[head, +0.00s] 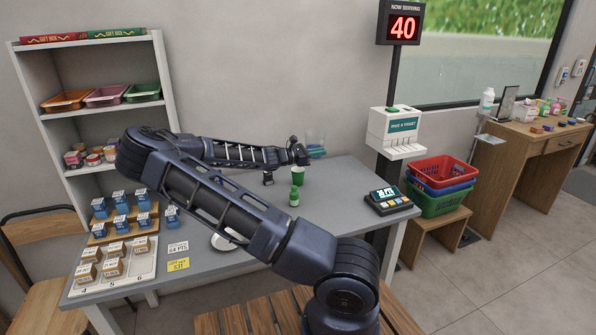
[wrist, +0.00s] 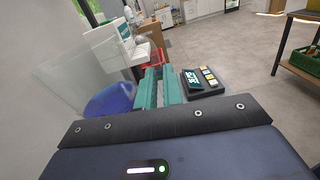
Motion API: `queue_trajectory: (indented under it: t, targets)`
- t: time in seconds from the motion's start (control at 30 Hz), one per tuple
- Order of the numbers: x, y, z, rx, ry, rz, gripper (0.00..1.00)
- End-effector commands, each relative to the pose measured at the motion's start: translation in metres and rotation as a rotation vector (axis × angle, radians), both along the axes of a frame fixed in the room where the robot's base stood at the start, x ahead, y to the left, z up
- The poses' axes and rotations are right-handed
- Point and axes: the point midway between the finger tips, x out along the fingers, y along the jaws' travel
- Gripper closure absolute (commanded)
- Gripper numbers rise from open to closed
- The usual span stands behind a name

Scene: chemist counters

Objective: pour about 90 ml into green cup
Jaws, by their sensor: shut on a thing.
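The green cup (head: 298,175) stands upright on the grey counter in the head view; the wrist view does not show it. My gripper (head: 316,152) is above and slightly right of the cup, apart from it. Its teal fingers (wrist: 160,88) are close together in the wrist view. They are shut on a clear container (wrist: 75,72), which shows large and see-through at the left with a blue part (wrist: 111,100), perhaps liquid. In the head view the container is small and partly hidden by my gripper. I cannot tell its tilt, and no stream is visible.
A device with a lit display (head: 385,200) sits at the counter's right end. Blue and brown boxes (head: 112,262) fill the left end. The ticket dispenser (head: 398,132) stands behind at the right.

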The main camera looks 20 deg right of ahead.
Motion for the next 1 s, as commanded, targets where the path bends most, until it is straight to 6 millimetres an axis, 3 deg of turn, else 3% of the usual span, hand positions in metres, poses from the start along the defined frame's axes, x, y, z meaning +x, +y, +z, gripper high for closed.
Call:
queue_trajectory:
  t: [0.67,1.0]
  targets:
    - [-0.020,0.041,0.038,0.001,-0.003,-0.081,1.00]
    - [-0.020,0.041,0.006,-0.003,0.001,-0.084,1.00]
